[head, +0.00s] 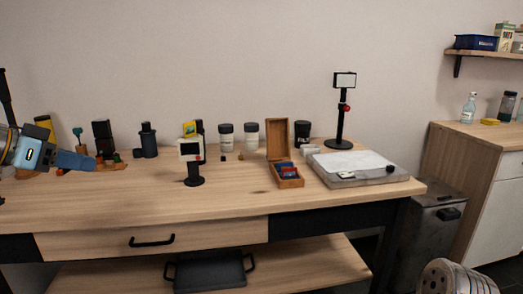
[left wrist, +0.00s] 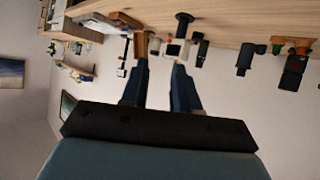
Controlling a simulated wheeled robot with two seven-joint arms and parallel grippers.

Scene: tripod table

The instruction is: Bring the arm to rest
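My left gripper (head: 90,162) is at the left edge in the head view, with its blue fingers pointing right. It is over or in front of the table's left end; its exact height above the top is hard to tell. In the left wrist view both fingers of the left gripper (left wrist: 160,68) stand apart with nothing between them. Several table items show beyond the fingertips there. My right gripper is in neither view.
The wooden table (head: 232,203) has a clear front strip. A small screen on a stand (head: 190,150), an open wooden box (head: 277,140), a grey slab (head: 400,175) and a tall black stand (head: 340,120) are on it. Dark canisters (head: 149,142) stand near the left gripper.

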